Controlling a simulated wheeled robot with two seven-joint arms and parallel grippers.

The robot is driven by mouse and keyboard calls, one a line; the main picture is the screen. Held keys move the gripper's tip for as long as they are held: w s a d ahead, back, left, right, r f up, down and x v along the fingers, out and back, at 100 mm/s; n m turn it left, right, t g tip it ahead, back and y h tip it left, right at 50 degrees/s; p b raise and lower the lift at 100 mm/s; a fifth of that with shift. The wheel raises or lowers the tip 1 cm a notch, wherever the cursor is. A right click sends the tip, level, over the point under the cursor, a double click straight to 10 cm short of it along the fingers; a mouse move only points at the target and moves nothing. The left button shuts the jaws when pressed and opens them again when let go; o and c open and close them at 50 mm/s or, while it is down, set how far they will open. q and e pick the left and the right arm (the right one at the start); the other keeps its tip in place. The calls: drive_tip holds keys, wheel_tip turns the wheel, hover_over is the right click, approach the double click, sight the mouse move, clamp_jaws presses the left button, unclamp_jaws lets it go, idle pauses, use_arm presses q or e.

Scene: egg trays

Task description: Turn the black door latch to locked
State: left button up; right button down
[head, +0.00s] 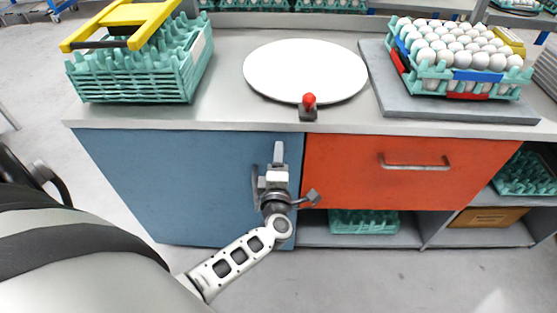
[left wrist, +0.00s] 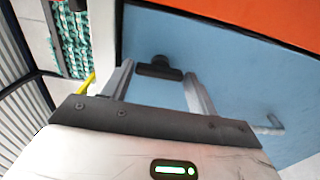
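The black door latch (left wrist: 159,68) shows in the left wrist view on the blue door (left wrist: 245,75), near the door's edge. It looks like a short dark bar with a small knob above it. In the head view my arm and gripper hide the latch in front of the blue door (head: 180,180). My left gripper (left wrist: 158,72) is open, with one finger on each side of the latch in the picture. I cannot tell whether either finger touches it. The left gripper (head: 278,152) points at the door's upper right part in the head view. My right gripper is not in view.
A grey door handle (left wrist: 268,125) stands out at right in the wrist view. The red drawer (head: 345,185) adjoins the door. The counter (head: 235,65) above holds a white disc (head: 305,70), a red-knobbed lever (head: 309,102), a teal crate (head: 135,85) and egg trays (head: 430,85).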

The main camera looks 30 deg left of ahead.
use_arm(q)
drive_tip(key=shift+o, duration=1.1)
drive_tip(key=v, duration=0.7)
drive_tip(key=shift+s, duration=0.25)
drive_tip(key=shift+d, duration=0.2)
drive_tip(key=s+d+r+m+t+h, duration=0.2)
drive_tip(key=s+d+m+h, duration=0.1)
drive_tip(key=d+m+h, duration=1)
drive_tip(key=s+a+f+m+g, duration=0.2)
drive_tip(key=s+f+m+g, duration=0.2)
drive_tip(key=m, duration=0.9)
drive_tip(key=s+g, duration=0.2)
drive_tip(key=s, duration=0.2)
drive_tip(key=shift+f+g, duration=0.15)
drive_tip(key=shift+g, duration=0.15)
